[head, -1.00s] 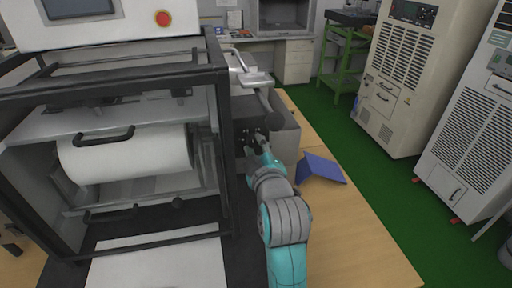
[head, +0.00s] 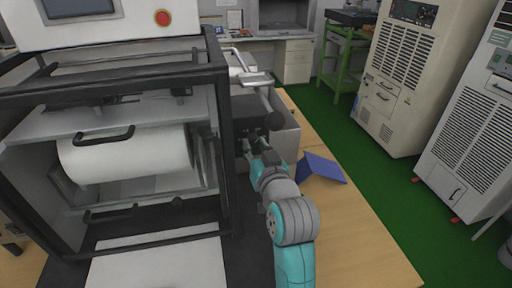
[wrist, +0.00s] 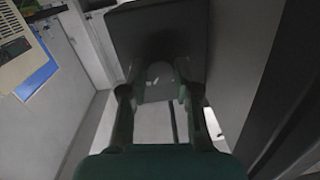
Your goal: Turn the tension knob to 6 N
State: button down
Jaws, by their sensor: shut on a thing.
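My gripper (head: 258,146) is at the dark front of the grey machine (head: 285,135), just right of the black-framed cabinet. In the wrist view my gripper's two fingers (wrist: 158,92) stand on either side of a small rounded grey shape, which I take to be the tension knob (wrist: 158,72), below a dark panel (wrist: 158,30). The fingers are shut on it. In the head view the knob is hidden by my gripper and the arm. No scale or newton reading can be made out in either view.
The black-framed cabinet (head: 225,150) with a white roll (head: 125,155) stands close on the left. A blue folded piece (head: 320,168) lies on the wooden table (head: 350,235) to the right. Beige cabinets (head: 400,75) stand on the green floor beyond.

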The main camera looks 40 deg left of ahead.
jog(key=m, duration=0.4)
jog(key=shift+f, duration=0.15)
jog(key=shift+m+y, duration=0.3)
jog(key=shift+m, duration=1.6)
jog(key=c, duration=0.8)
grip_release()
jog(key=shift+c, duration=0.2)
jog(key=v, duration=1.2)
